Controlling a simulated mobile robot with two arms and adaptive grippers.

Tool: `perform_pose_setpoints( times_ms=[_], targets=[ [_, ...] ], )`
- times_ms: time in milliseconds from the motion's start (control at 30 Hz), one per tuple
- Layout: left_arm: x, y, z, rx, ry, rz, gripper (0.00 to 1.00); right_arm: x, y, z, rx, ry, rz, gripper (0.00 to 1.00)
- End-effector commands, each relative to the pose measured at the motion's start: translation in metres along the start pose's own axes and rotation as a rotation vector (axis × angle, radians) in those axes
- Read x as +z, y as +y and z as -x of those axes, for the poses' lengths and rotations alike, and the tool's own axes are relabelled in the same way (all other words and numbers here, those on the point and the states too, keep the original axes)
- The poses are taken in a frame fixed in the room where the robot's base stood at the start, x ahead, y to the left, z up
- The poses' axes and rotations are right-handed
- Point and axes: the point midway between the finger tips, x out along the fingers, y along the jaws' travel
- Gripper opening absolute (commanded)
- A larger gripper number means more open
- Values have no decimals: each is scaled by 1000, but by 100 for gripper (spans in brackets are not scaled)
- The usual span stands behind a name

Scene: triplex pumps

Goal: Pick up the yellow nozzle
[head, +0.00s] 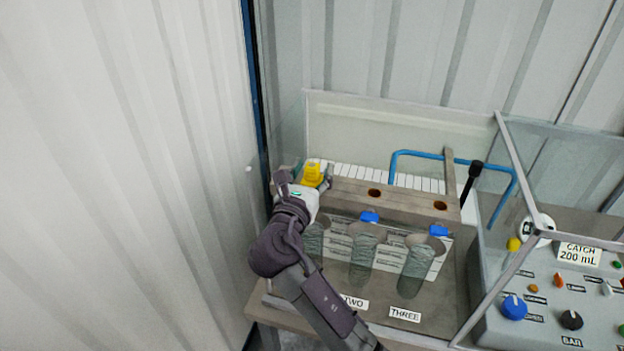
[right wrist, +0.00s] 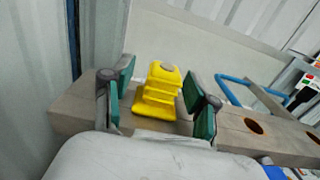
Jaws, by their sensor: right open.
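The yellow nozzle (head: 312,173) sits at the left end of the wooden rack (head: 400,202), behind the row of glass cylinders. In the right wrist view the nozzle (right wrist: 160,90) stands on the rack, between the two green-padded fingers. My right gripper (head: 308,178) is open around the nozzle, with a gap visible on each side of it. In the right wrist view the right gripper (right wrist: 160,100) has one finger to the left and one to the right of the nozzle. My left gripper is not in view.
Two empty holes (head: 374,193) show in the rack to the right. Glass cylinders (head: 364,258) with blue nozzles (head: 370,217) stand in front. A blue pipe (head: 430,155) runs behind. A control panel (head: 560,285) stands at the right, and a corrugated wall (head: 130,150) is close at the left.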

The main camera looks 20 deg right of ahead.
Motion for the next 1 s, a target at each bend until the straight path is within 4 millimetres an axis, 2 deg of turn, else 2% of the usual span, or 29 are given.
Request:
perform_pose_setpoints(
  times_ms=[67,100,433,767,1000],
  targets=[
    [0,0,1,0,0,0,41,0,0,0,0,0,0,58],
    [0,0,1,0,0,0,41,0,0,0,0,0,0,55],
    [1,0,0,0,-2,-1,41,0,0,1,0,1,0,0],
    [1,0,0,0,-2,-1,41,2,0,1,0,0,-1,0],
    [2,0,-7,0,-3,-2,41,23,0,1,0,-2,-6,0]
  ],
)
